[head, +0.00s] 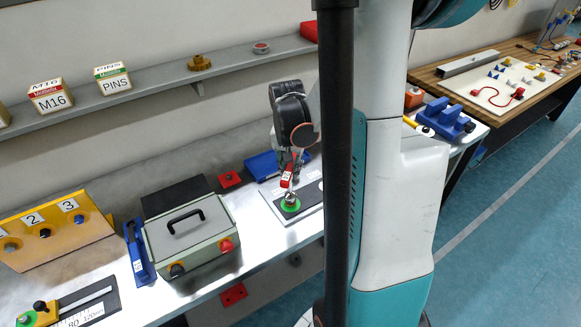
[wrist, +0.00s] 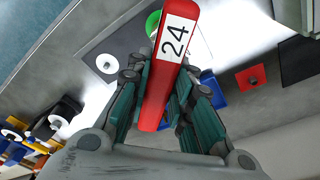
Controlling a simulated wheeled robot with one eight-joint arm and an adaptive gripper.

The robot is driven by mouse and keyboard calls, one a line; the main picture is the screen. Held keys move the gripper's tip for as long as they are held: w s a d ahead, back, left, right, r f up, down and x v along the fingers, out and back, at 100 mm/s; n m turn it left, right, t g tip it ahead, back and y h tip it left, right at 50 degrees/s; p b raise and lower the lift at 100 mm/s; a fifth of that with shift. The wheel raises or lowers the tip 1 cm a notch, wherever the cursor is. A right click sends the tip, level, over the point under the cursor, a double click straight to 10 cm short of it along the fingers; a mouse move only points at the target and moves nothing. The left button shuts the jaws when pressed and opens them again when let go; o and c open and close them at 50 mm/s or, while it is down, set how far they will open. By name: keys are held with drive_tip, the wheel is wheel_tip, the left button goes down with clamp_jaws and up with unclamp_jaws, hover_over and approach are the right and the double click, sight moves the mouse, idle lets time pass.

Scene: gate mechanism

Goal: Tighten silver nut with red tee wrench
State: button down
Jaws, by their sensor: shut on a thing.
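The red tee wrench (head: 287,178) is held in my gripper (head: 291,160) above the workbench. In the wrist view the wrench's red bar (wrist: 157,95), with a white label reading 24, lies between both fingers of my gripper (wrist: 160,82). A silver part (head: 290,199) sits at the middle of a green disc (head: 291,207) directly below the wrench. I cannot tell whether that silver is the nut or the wrench's socket over it. In the wrist view the green disc (wrist: 152,22) is mostly hidden behind the bar.
The disc is on a grey plate (head: 276,191) with another round spot beside it. A grey-green box with a black handle (head: 186,222) stands to the left. A blue piece (head: 262,165) and a red block (head: 230,180) lie behind. A shelf (head: 150,95) runs along the wall.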

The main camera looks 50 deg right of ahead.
drive_tip(key=shift+r, duration=0.15)
drive_tip(key=shift+r+p, duration=2.25)
drive_tip(key=shift+r, duration=0.75)
drive_tip(key=shift+w, duration=0.15)
